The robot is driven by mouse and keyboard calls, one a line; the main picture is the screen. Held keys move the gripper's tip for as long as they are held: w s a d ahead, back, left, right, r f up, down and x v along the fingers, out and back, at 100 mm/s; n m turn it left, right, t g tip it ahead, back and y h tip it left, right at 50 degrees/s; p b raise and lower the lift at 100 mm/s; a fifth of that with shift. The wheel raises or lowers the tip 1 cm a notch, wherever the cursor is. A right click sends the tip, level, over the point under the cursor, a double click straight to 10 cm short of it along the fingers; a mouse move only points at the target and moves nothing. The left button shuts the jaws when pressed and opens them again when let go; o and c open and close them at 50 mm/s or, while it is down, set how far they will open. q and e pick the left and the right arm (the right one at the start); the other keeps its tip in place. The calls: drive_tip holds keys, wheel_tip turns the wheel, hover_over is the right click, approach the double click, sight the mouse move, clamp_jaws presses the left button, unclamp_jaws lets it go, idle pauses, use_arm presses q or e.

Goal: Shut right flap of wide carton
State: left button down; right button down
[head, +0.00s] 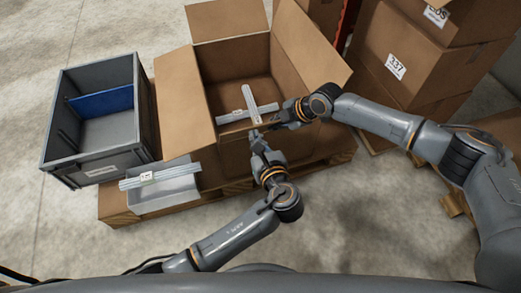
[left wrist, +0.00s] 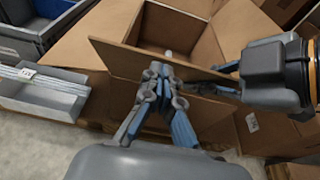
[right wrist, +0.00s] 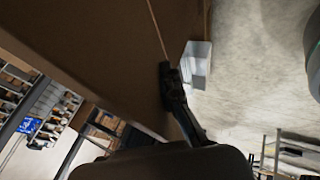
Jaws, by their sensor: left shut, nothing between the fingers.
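The wide carton (head: 236,60) stands open on a wooden pallet. Its right flap (head: 310,42) stands up and leans outward. The left flap (head: 184,100) and the far flap (head: 228,18) are open too. Long pale packages (head: 236,115) lie crossed in the carton. My left gripper (head: 256,137) is shut and empty at the carton's near side; its closed fingers (left wrist: 158,72) show before a near cardboard panel in the left wrist view. My right gripper (head: 266,125) reaches over the near right corner. Its dark finger (right wrist: 172,85) is beside cardboard; its opening is unclear.
A grey crate (head: 139,125) with a blue panel inside stands left of the carton. A pale bin (head: 165,193) with long packages across it sits at the pallet's near left. Stacked cartons (head: 400,65) stand close on the right. Bare floor lies in front.

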use_arm(q)
drive_tip(key=shift+w+r, duration=0.15)
drive_tip(key=shift+w, duration=0.05)
drive_tip(key=shift+a, duration=0.1)
drive_tip(key=shift+w+a+r, duration=0.2)
drive_tip(key=shift+w+r, duration=0.1)
drive_tip(key=shift+w, duration=0.2)
drive_tip(key=shift+w+a+r, duration=0.15)
drive_tip(key=shift+w+r, duration=0.15)
drive_tip(key=shift+w, duration=0.15)
use_arm(e)
drive_tip(key=shift+f, duration=0.15)
drive_tip(key=c, duration=1.5)
unclamp_jaws()
drive_tip(key=shift+s, duration=0.15)
drive_tip(key=shift+c, duration=0.2)
use_arm(q)
drive_tip(key=shift+d, duration=0.1)
drive_tip(key=shift+s, duration=0.1)
use_arm(e)
drive_tip(key=shift+d, duration=0.1)
